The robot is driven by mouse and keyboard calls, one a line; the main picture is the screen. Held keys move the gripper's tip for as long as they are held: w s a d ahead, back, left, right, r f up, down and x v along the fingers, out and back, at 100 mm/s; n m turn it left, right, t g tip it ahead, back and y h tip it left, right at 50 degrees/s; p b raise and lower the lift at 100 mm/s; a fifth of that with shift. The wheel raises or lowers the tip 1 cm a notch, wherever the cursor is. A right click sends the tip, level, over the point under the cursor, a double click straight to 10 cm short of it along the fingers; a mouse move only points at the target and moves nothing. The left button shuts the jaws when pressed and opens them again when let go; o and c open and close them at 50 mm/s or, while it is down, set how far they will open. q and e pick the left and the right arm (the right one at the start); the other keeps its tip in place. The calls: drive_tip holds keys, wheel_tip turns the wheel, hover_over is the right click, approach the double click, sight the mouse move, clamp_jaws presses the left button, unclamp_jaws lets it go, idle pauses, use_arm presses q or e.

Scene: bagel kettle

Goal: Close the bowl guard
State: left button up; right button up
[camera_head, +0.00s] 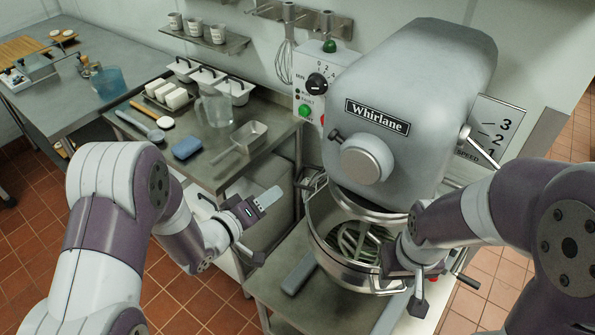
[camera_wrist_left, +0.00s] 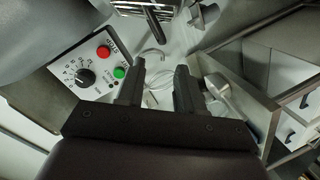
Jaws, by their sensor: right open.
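The grey Whirlane mixer (camera_head: 410,100) stands at centre right with its steel bowl (camera_head: 330,255) below the head. A slatted, pale beater shows inside the bowl. Part of a wire bowl guard (camera_head: 316,183) shows at the bowl's upper left; the mixer head hides much of it, so its exact position is unclear. A barred metal part, perhaps the guard, shows at the top of the left wrist view. My left gripper (camera_head: 258,207) is left of the bowl, apart from it; its fingers (camera_wrist_left: 158,88) are spread and empty. My right gripper (camera_head: 410,285) is open at the bowl's right side.
The control panel (camera_head: 312,95) with dial and green button is behind the bowl; it also shows in the left wrist view (camera_wrist_left: 90,72). A steel side table (camera_head: 215,170) holds a jug, tubs and a scoop. A speed lever (camera_head: 480,147) juts out on the mixer's right.

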sight(298, 175)
use_arm(q)
drive_tip(key=p+x, duration=0.2)
drive_tip(key=x, duration=0.9)
drive_tip(key=shift+w, duration=0.1)
drive_tip(key=shift+p+x, duration=0.3)
drive_tip(key=shift+x, duration=0.5)
drive_tip(key=shift+a, duration=0.1)
clamp_jaws()
